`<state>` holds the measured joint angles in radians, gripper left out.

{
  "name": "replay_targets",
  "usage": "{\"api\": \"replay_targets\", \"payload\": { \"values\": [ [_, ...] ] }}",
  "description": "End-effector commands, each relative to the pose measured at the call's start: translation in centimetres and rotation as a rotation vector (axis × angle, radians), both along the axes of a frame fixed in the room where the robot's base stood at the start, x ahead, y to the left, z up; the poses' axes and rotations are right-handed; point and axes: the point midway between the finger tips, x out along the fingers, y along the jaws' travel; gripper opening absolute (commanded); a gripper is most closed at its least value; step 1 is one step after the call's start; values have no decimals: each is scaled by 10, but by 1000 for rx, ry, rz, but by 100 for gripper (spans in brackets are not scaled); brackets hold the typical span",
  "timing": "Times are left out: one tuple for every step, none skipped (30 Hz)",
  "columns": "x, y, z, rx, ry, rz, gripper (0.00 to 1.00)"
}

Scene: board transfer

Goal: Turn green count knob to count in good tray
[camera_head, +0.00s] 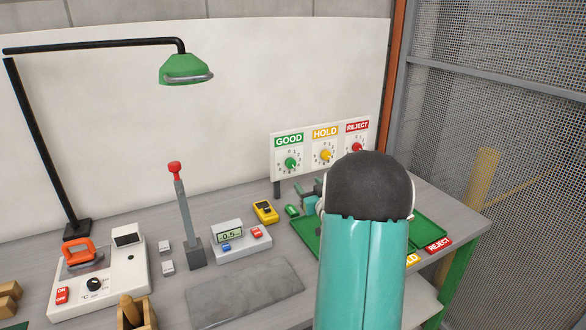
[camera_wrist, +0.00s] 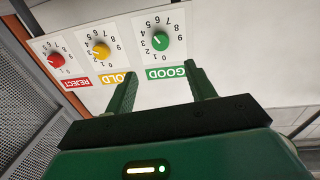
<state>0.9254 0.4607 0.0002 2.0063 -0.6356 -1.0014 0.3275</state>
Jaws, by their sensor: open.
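The green count knob (camera_head: 291,163) sits on a white panel under the GOOD label, on a numbered dial. In the wrist view, which is upside down, the green knob (camera_wrist: 160,41) is beyond my fingertips, apart from them. Its exact setting is too small to read surely. My gripper (camera_wrist: 160,70) is open and empty, its two green fingers spread on either side of the GOOD label (camera_wrist: 166,72). In the head view my arm hides most of the gripper. A green tray (camera_head: 303,237) shows left of my arm; its contents and label are mostly hidden.
The yellow HOLD knob (camera_head: 325,155) and red REJECT knob (camera_head: 357,147) are beside the green one. A yellow meter (camera_head: 265,211), a small display box (camera_head: 240,241) and a red-topped lever (camera_head: 184,205) stand on the bench to the left. A mesh fence (camera_head: 520,140) is at right.

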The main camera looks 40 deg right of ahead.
Motion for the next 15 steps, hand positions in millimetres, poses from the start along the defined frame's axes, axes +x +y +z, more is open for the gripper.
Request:
{"api": "replay_targets", "payload": {
  "values": [
    [6, -1, -1, 0, 1, 2, 55],
    [10, -3, -1, 0, 1, 2, 55],
    [16, -5, -1, 0, 1, 2, 55],
    [21, -7, 0, 0, 0, 2, 55],
    [26, -9, -1, 0, 1, 2, 55],
    [34, -12, -1, 0, 0, 2, 55],
    [40, -14, -1, 1, 0, 3, 55],
    [45, -17, -1, 1, 1, 3, 55],
    [53, -20, 0, 0, 0, 3, 55],
    [58, -22, -1, 0, 1, 3, 55],
    [63, -25, -1, 1, 2, 2, 55],
    [71, -28, 0, -1, 0, 2, 55],
    [76, -30, -1, 0, 1, 2, 55],
    [81, -33, -1, 1, 2, 2, 55],
    [88, -35, 0, 0, 1, 2, 55]
  ]
}}
